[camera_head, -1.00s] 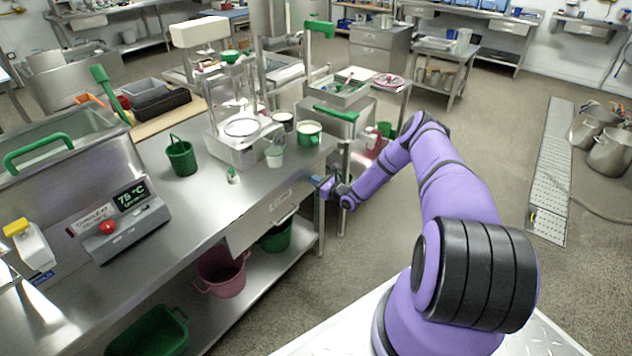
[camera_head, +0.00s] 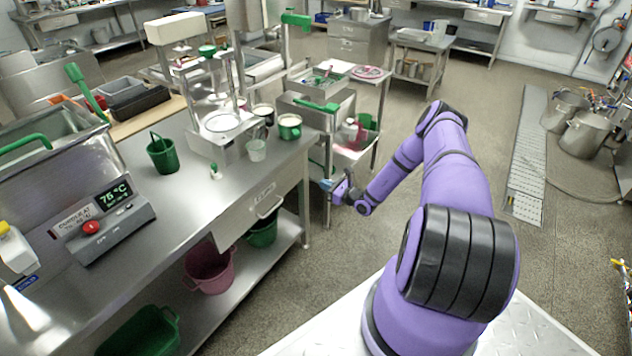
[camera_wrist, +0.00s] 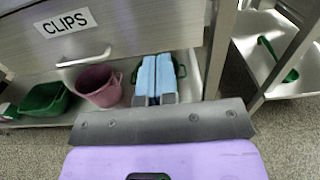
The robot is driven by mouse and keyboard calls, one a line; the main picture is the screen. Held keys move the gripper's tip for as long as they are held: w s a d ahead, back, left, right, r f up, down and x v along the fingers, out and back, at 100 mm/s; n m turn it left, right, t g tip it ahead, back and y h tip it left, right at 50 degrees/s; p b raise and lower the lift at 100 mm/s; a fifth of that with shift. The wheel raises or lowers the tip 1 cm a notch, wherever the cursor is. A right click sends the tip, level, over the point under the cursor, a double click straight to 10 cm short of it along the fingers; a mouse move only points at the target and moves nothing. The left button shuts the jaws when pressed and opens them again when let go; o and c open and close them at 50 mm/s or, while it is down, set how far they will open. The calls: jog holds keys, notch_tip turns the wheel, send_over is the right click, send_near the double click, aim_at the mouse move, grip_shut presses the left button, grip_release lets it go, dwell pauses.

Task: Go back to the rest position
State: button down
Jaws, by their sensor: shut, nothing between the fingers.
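My gripper (camera_head: 330,186) is at the end of my purple arm, past the right end of the steel bench (camera_head: 180,215) and apart from it. In the wrist view its two blue fingers (camera_wrist: 155,78) lie side by side, shut, with nothing held. The drawer (camera_head: 255,210) labelled CLIPS is in the bench front to the left of my gripper. In the wrist view the drawer (camera_wrist: 110,35) and its handle are ahead at the upper left. The drawer looks shut.
Under the bench, a shelf holds a pink bucket (camera_head: 209,270) and green tubs (camera_head: 143,332). A colloid mill (camera_head: 220,125), a green bucket (camera_head: 162,153) and cups stand on top. A smaller steel unit (camera_head: 330,100) is behind my gripper.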

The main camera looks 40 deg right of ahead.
jog(key=shift+s+d, duration=0.15)
jog(key=shift+s, duration=0.25)
